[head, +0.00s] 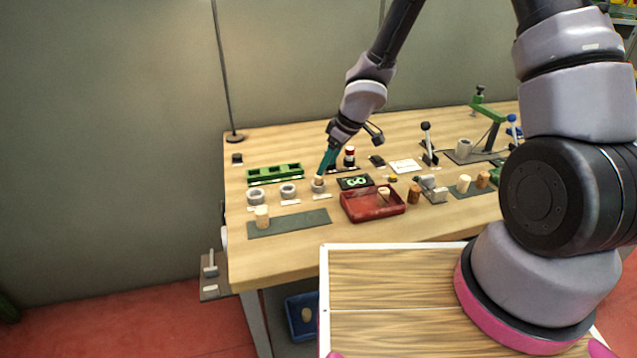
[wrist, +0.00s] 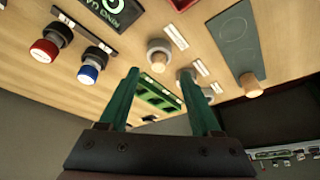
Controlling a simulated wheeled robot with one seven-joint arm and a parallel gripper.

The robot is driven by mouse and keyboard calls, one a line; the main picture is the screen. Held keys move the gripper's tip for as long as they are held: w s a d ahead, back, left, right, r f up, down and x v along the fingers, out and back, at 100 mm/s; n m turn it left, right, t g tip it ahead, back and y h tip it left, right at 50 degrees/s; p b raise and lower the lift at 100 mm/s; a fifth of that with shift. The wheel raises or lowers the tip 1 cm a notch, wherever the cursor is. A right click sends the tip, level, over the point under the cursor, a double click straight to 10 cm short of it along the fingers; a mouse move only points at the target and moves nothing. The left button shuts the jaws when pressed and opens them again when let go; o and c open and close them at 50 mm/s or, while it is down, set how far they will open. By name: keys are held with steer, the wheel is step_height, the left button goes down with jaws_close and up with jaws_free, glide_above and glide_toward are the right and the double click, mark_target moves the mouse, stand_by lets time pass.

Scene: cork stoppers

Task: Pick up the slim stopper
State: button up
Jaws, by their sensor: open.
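A narrow tan cork stopper (head: 319,180) stands in the rightmost of the small grey rings, and it looks like the slim one. It also shows in the wrist view (wrist: 158,66), end-on inside its ring. My gripper (head: 322,173) has teal fingers and is right above this stopper in the head view. In the wrist view my gripper (wrist: 159,73) is open, with the stopper between the two fingertips in the picture. I cannot tell whether the fingers are around it or still above it. A wider pale stopper (head: 262,217) stands on the dark green mat (head: 300,221).
Two other grey rings (head: 288,190) stand to the left. A green rack (head: 275,173) lies behind them. A red tray (head: 360,211) with a stopper in it sits to the right. Red and blue knobs (wrist: 88,73) stand close by. More stoppers (head: 463,184) are farther right.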

mark_target(318, 182)
steer(key=shift+a+x, duration=0.15)
steer(key=shift+x, duration=1.2)
steer(key=shift+a+x, duration=0.1)
steer(key=shift+x, duration=1.3)
steer(key=shift+w+r, duration=0.15)
jaws_close()
